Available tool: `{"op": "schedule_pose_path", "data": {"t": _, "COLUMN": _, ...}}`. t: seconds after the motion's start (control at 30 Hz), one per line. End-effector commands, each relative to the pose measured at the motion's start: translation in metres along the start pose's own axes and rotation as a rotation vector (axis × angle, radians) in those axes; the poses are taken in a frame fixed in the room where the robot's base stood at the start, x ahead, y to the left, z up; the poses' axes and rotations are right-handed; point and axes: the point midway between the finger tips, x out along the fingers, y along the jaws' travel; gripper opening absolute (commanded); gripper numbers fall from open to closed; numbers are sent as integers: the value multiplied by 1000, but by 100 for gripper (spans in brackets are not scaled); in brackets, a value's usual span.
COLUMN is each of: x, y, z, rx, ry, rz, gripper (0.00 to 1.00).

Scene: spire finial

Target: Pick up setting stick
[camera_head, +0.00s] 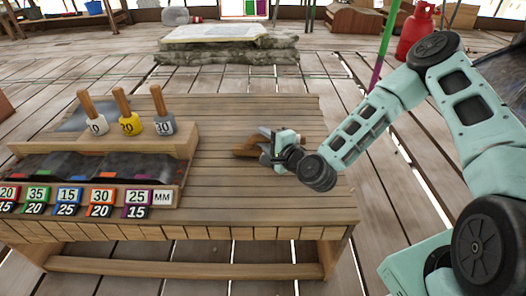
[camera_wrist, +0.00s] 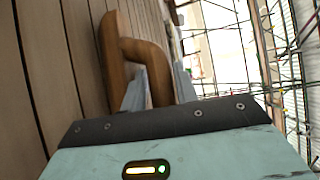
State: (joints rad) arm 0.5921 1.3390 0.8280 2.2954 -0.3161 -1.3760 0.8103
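A brown wooden piece (camera_head: 252,145) lies on the right part of the slatted table top; it may be the setting stick, but I cannot tell its full shape. In the wrist view the brown wooden piece (camera_wrist: 152,62) shows a long straight part at left and a bent arm reaching toward my gripper. In the wrist view the grey fingers of my gripper (camera_wrist: 160,85) stand on either side of the bent arm. Whether they press on it is unclear.
The table top (camera_head: 260,205) is otherwise mostly clear. A red gas bottle (camera_head: 418,30) and a stone slab (camera_head: 225,55) stand beyond.

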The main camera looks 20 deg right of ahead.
Motion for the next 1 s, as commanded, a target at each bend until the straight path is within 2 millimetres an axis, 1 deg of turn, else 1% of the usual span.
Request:
{"op": "schedule_pose_path", "data": {"t": 0.07, "x": 4, "y": 0, "z": 0, "rx": 0, "ry": -1, "rz": 0, "gripper": 30}}
{"op": "schedule_pose_path", "data": {"t": 0.27, "x": 4, "y": -1, "z": 0, "rx": 1, "ry": -1, "rz": 1, "gripper": 30}}
{"op": "schedule_pose_path", "data": {"t": 0.37, "x": 4, "y": -1, "z": 0, "rx": 1, "ry": -1, "rz": 1, "gripper": 4}}
{"op": "schedule_pose_path", "data": {"t": 0.4, "x": 4, "y": -1, "z": 0, "rx": 1, "ry": 0, "rz": 1, "gripper": 0}}
{"op": "schedule_pose_path", "data": {"t": 0.67, "x": 4, "y": -2, "z": 0, "rx": 1, "ry": -1, "rz": -1, "gripper": 0}}
{"op": "schedule_pose_path", "data": {"t": 0.77, "x": 2, "y": -11, "z": 1, "rx": 1, "ry": 0, "rz": -2, "gripper": 0}}
{"op": "schedule_pose_path", "data": {"t": 0.87, "x": 0, "y": -29, "z": 3, "rx": 0, "ry": 0, "rz": -3, "gripper": 0}}
{"op": "schedule_pose_path", "data": {"t": 1.0, "x": -5, "y": -58, "z": 7, "rx": 0, "ry": 0, "rz": -2, "gripper": 0}}
